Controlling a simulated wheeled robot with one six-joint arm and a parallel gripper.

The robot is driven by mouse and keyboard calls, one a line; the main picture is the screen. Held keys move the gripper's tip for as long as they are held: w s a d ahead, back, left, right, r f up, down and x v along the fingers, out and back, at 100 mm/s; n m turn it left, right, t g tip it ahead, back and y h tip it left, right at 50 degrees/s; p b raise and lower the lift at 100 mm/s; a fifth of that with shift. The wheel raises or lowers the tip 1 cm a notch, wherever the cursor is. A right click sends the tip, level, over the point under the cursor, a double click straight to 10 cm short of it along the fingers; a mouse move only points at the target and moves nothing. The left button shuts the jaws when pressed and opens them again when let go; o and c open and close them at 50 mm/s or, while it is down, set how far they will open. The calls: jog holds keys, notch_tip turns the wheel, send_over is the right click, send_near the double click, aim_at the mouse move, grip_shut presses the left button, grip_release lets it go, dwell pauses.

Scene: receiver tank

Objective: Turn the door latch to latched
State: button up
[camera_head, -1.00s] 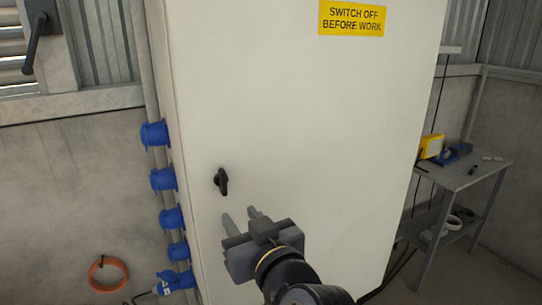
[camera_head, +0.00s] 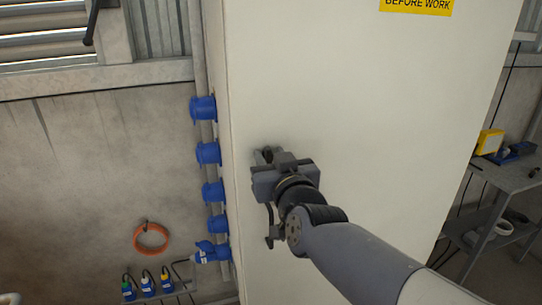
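The door latch (camera_head: 267,152) is a small black handle on the pale cabinet door (camera_head: 370,120), near its left edge. Only a dark bit of it shows, past my gripper. My gripper (camera_head: 272,157) is at the latch, with its fingertips close around it. The gripper body hides most of the latch, so its angle does not show. I cannot tell whether the fingers are pressed on the latch or still stand apart from it.
Several blue sockets (camera_head: 208,153) line the wall left of the cabinet. An orange hose coil (camera_head: 151,238) hangs at lower left. A grey side table (camera_head: 510,176) with tools stands at right. A yellow sign (camera_head: 416,6) is at the door's top.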

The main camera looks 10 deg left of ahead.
jog(key=shift+w+a, duration=0.1)
jog(key=shift+w, duration=0.15)
jog(key=shift+c, duration=0.2)
grip_shut()
